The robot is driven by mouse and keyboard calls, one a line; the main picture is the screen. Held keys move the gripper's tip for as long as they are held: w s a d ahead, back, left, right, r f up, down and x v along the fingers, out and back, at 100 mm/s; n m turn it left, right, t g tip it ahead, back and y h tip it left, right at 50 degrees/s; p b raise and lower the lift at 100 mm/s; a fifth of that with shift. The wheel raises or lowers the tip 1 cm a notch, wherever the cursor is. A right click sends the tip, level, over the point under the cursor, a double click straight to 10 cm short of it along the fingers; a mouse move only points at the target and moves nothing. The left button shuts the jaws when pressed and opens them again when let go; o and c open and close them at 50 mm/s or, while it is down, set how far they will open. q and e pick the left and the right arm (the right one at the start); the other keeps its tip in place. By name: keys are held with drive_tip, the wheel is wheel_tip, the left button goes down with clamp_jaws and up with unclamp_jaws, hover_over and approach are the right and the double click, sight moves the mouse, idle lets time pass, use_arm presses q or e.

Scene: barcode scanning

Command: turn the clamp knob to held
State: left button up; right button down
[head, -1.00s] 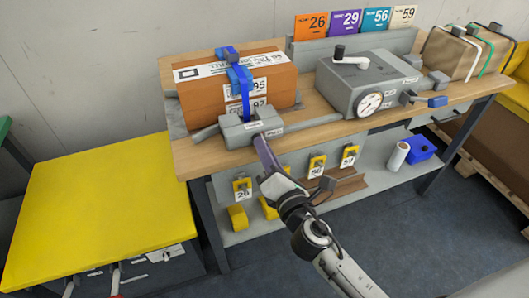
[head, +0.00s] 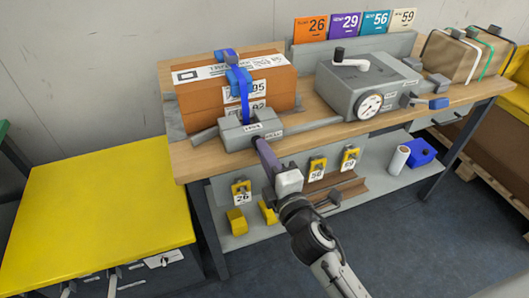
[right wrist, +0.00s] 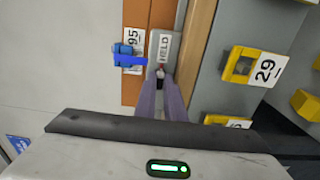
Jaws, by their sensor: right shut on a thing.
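The grey clamp block (head: 237,132) sits at the front edge of the wooden bench, before a brown carton (head: 190,103) bound with a blue strap (head: 244,95). My right gripper (head: 260,142) reaches the block's front right side, its purple fingers shut on the clamp knob. In the right wrist view the fingertips (right wrist: 160,80) meet at the knob (right wrist: 160,70), mostly hidden between them; a small red spot shows there. A label reading HELD (right wrist: 164,47) is on the block just beyond the fingertips. The knob's exact angle cannot be told. My left gripper is not in view.
A grey machine (head: 365,85) with a dial and black-knobbed crank stands right on the bench. Yellow tagged blocks (head: 317,168) hang below the bench's front edge, near my right arm. A yellow-topped table (head: 95,210) at left is clear. More strapped cartons (head: 450,52) stand far right.

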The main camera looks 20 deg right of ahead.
idle(0.4)
drive_tip(key=c, duration=1.8)
unclamp_jaws()
drive_tip(key=shift+c, duration=0.2)
